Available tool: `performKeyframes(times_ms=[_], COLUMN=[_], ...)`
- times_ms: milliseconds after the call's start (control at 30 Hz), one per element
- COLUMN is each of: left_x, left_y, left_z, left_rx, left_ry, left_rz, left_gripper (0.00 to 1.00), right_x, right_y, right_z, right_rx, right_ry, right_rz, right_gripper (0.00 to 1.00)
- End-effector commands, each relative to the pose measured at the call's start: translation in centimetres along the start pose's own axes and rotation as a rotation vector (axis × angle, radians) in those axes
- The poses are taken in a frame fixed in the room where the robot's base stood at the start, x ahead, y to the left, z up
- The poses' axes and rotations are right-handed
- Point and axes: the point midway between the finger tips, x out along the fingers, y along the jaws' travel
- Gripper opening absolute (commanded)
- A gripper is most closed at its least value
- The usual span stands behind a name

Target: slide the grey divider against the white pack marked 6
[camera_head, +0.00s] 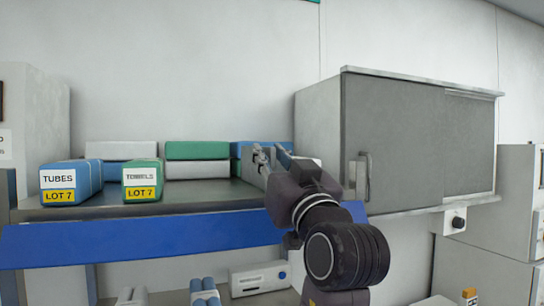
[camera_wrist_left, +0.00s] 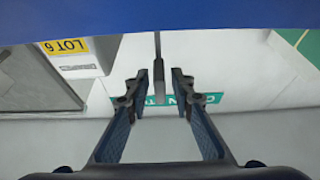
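The grey divider (camera_wrist_left: 158,78) shows in the left wrist view as a thin upright plate between the two fingers of my left gripper (camera_wrist_left: 160,84), with a gap on each side. In the head view the divider (camera_head: 251,170) is partly hidden behind my left gripper (camera_head: 273,153), whose fingers are apart at the shelf's right part. The white pack with a yellow LOT 6 label (camera_wrist_left: 75,57) is left of the divider in the left wrist view, apart from it. In the head view, my gripper hides most of that area. My right gripper is not in view.
A blue TUBES pack (camera_head: 70,182) and a green TOWELS pack (camera_head: 142,181) stand at the left of the shelf (camera_head: 205,193). Stacked green and white packs (camera_head: 196,151) lie behind. A grey cabinet (camera_head: 405,145) bounds the right side. A blue strip (camera_head: 150,238) runs along the front.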

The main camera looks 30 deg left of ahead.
Motion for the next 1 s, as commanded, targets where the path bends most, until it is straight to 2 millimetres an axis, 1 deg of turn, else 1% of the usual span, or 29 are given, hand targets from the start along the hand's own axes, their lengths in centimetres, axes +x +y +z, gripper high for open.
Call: performKeyframes(times_ms=[33,133,200,267,333,467,700,833,1000], left_x=[0.0,0.0,0.0,0.0,-0.3,-2.0,-6.0,-7.2,-7.6], left_y=[0.0,0.0,0.0,0.0,0.1,0.2,0.3,0.3,0.3], left_z=[0.0,0.0,0.0,0.0,0.1,0.1,0.1,0.1,0.1], left_rx=[0.000,0.000,0.000,0.000,0.000,-0.001,0.000,0.001,0.002], left_ry=[0.000,0.000,0.000,0.000,0.000,-0.001,-0.001,-0.001,0.000], left_rz=[0.000,0.000,0.000,0.001,0.001,0.004,0.004,0.003,0.002], left_gripper=[0.26,0.26,0.26,0.26,0.26,0.26,0.26,0.26,0.26], right_x=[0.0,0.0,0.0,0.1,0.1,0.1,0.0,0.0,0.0], right_y=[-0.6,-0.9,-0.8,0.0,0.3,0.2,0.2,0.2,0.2], right_z=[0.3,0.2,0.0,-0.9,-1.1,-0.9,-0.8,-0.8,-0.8], right_rx=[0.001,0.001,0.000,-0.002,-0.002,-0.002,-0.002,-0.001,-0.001], right_ry=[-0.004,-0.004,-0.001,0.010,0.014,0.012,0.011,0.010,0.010], right_rz=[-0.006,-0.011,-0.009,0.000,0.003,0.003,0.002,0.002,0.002], right_gripper=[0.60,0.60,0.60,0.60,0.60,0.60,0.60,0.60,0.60])
